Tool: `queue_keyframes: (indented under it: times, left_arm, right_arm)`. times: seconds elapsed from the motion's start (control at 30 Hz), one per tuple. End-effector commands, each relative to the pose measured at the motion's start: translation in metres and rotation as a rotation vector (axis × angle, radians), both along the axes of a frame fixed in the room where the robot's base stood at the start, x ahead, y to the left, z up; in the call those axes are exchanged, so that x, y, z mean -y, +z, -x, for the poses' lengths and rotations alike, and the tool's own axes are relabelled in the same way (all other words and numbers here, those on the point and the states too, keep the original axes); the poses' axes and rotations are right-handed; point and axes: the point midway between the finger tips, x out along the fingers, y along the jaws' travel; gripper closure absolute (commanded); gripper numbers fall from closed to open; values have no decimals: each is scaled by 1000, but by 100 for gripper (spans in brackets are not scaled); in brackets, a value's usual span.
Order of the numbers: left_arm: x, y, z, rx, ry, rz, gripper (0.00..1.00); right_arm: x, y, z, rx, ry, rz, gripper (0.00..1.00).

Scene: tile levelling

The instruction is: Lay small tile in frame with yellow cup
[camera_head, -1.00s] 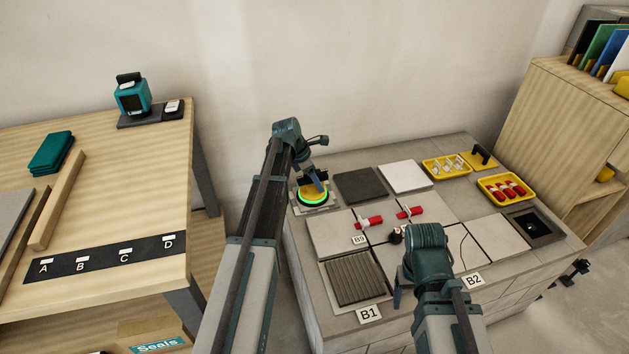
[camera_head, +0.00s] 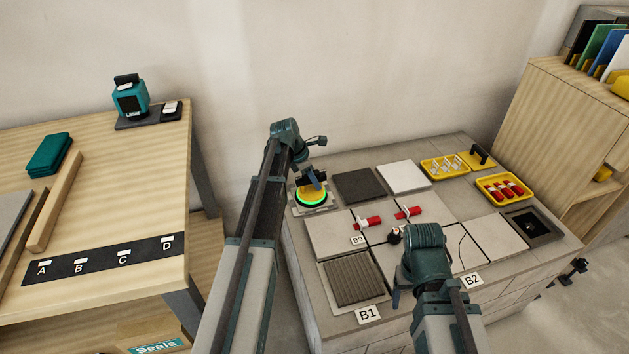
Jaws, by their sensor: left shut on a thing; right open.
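My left gripper (camera_head: 312,181) is shut on the yellow cup (camera_head: 312,193), which has a glowing green ring round its base. The cup is at the back left corner of the tiled block, on or just above a small grey square piece (camera_head: 328,207), which looks like the small tile; I cannot tell if they touch. A dark square frame (camera_head: 549,221) with a recess and a round fitting inside is at the block's right end. My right gripper (camera_head: 399,293) is open and empty, low over the front tiles; its fingers are partly hidden by its wrist.
Red clips (camera_head: 367,222) stand on the tile joints. A ribbed tile (camera_head: 352,279) lies front left, with dark (camera_head: 359,185) and white (camera_head: 403,178) tiles behind. Yellow trays (camera_head: 505,187) stand back right. A wooden table (camera_head: 110,215) is at the left.

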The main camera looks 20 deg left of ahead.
Motion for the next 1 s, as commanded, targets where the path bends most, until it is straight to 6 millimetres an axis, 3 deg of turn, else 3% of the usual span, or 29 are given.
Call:
queue_keyframes:
  times: [0.67, 0.7, 0.83, 1.0]
  left_arm:
    - [0, 0, 0, -1, 0, -1, 100]
    - [0, 0, 0, -1, 0, -1, 76]
    - [0, 0, 0, -1, 0, -1, 100]
    - [0, 0, 0, -1, 0, -1, 100]
  right_arm:
    - [0, 0, 0, 0, 0, 0, 29]
    - [0, 0, 0, 0, 0, 0, 29]
    - [0, 0, 0, 0, 0, 0, 29]
    - [0, 0, 0, 0, 0, 0, 29]
